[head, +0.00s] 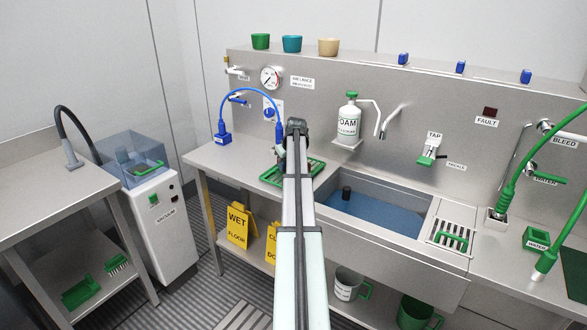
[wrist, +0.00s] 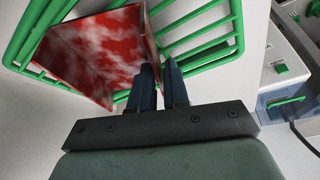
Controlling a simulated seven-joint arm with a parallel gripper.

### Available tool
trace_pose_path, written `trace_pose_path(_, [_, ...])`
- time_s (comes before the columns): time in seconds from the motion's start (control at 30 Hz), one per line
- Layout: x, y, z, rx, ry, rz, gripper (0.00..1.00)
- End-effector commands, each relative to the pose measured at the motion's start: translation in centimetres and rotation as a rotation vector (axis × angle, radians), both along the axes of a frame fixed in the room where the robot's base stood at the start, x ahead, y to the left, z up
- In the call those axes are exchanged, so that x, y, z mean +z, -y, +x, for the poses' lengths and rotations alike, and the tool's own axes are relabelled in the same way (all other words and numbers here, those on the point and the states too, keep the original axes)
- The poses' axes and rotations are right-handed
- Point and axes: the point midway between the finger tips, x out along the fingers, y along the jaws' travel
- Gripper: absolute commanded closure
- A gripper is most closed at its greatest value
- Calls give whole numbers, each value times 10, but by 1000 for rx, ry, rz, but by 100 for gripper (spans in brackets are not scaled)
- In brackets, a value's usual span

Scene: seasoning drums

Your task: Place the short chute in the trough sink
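The chute (wrist: 92,52) is a red, white-marbled folded piece lying in a green wire rack (wrist: 205,43) in the wrist view. My gripper (wrist: 160,75) has its two dark blue fingers at the chute's near right edge, with a narrow gap between them. That edge runs down to the gap; I cannot tell whether the fingers grip it. In the head view the rack (head: 270,177) stands on the counter left of the trough sink, and my arm hides the chute.
A foam bottle (head: 349,122) and a spout (head: 390,120) stand behind the sink. A slotted drain with a green handle (head: 450,239) lies to its right. A blue hose (head: 250,92) arches behind the rack. Yellow signs (head: 238,226) stand below the counter.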

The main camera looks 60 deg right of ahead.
Motion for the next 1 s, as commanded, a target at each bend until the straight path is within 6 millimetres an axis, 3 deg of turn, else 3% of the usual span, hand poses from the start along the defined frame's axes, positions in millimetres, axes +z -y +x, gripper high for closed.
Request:
trace_pose_path(0.17, [0,0,0,0,0,0,100])
trace_pose_path(0.73, [2,0,0,0,1,0,100])
trace_pose_path(0.87, [13,0,0,0,1,0,100])
trace_pose_path(1.0, [37,1,1,1,2,-2,100])
